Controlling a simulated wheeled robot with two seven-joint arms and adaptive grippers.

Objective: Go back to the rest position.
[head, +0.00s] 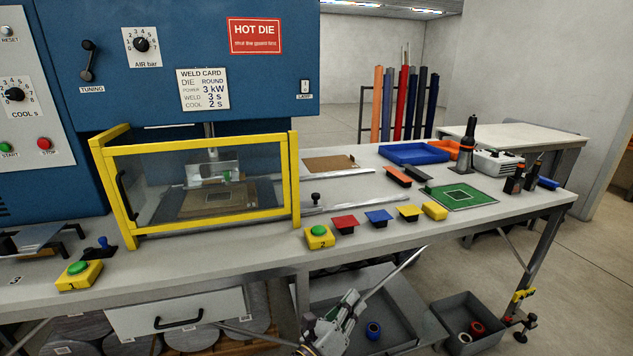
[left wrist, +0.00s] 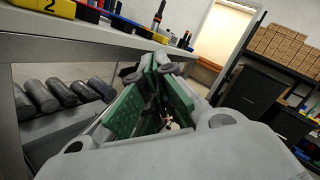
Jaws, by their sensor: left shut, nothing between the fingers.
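My left gripper (head: 350,302) shows in the head view at the bottom middle, below the front edge of the workbench (head: 250,262). Its green-padded fingers also show in the left wrist view (left wrist: 160,65), shut with nothing between the tips. It is apart from the bench, in front of the lower shelf area. My right gripper is in neither view.
The blue welder (head: 150,60) has a yellow-framed guard (head: 120,240) on the bench. Green-topped buttons (head: 79,273) stand near the bench edge. A white drawer (head: 175,312) and a grey bin (head: 490,305) are below. Floor at the right (head: 580,290) is clear.

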